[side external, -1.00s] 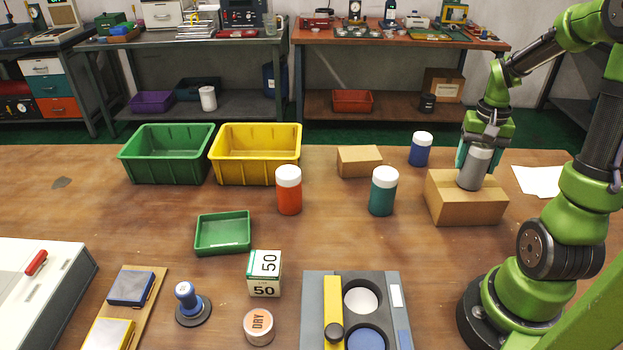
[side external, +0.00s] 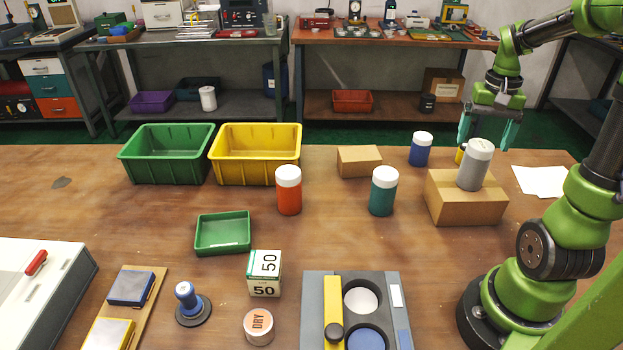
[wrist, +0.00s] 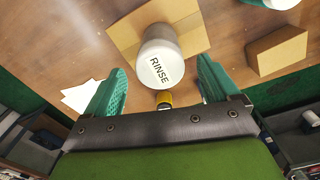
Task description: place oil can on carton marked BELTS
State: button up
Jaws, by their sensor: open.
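A grey canister (side external: 474,168) with a white lid stands on a brown carton (side external: 465,208) at the right. In the wrist view the lid (wrist: 160,68) reads RINSE, and the carton (wrist: 125,38) lies under it. No BELTS mark shows on the carton faces in view. My gripper (side external: 490,132) is open and empty, above and behind the canister, apart from it. Its two teal fingers (wrist: 160,80) are spread in the wrist view. A small yellow and black thing (wrist: 164,99) shows behind the carton, mostly hidden in the side view (side external: 460,154); I cannot tell whether it is the oil can.
A smaller carton (side external: 359,161), a blue jar (side external: 421,149), a teal jar (side external: 383,191) and an orange jar (side external: 289,190) stand left of the large carton. Green (side external: 168,180) and yellow (side external: 255,178) bins are at the back left. White paper (side external: 538,181) lies right of the carton.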

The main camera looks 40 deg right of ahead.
notch_tip(320, 180, up, 5)
jog(key=shift+r, duration=0.15)
jog(key=w+a+n+t+y, duration=0.2)
jog(key=a+n+t, duration=0.5)
jog(key=a, duration=1.9)
jog(key=shift+w+a+r+n, duration=0.15)
jog(key=shift+w+r+n, duration=0.2)
jog(key=shift+n, duration=0.15)
